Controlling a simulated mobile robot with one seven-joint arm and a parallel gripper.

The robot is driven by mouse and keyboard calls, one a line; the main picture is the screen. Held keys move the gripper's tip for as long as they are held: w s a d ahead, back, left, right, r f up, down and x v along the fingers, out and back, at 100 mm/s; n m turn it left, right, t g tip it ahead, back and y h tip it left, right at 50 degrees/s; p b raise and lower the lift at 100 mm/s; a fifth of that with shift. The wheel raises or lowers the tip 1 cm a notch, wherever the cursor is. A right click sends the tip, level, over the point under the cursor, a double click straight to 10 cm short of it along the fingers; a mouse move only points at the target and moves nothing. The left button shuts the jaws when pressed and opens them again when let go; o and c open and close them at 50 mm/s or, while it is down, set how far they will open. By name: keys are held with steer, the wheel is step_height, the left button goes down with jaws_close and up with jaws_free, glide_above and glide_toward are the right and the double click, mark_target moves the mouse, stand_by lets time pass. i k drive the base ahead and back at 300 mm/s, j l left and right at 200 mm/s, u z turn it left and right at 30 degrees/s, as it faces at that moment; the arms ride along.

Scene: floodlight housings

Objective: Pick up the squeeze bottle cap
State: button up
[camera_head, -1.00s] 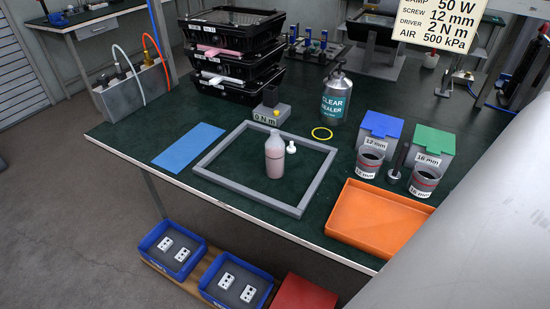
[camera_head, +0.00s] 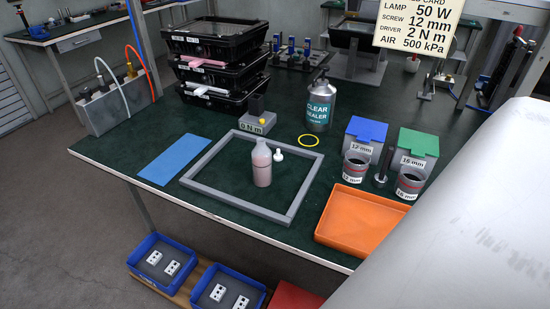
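The squeeze bottle cap (camera_head: 279,154) is a small white piece with a nozzle. It stands on the green table top inside a grey square frame (camera_head: 217,200), just right of the squeeze bottle (camera_head: 262,165). The bottle is translucent with pinkish contents and stands upright. Whether the cap touches the bottle I cannot tell. My gripper is not in view.
A large pale surface, probably part of my arm, fills the lower right. A blue mat (camera_head: 175,159) lies left. Stacked black trays (camera_head: 215,75) stand behind.

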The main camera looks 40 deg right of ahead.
mark_target(277, 157)
steer(key=i+j+z, duration=0.1)
steer(key=z, duration=0.4)
steer(key=i+j+z, duration=0.1)
steer(key=z, duration=0.35)
steer(key=j+z, duration=0.25)
steer(key=z, duration=0.25)
steer(key=i+j+z, duration=0.2)
steer(key=j, duration=0.3)
steer(key=j+z, duration=0.2)
steer(key=j, duration=0.3)
steer(key=i, duration=0.2)
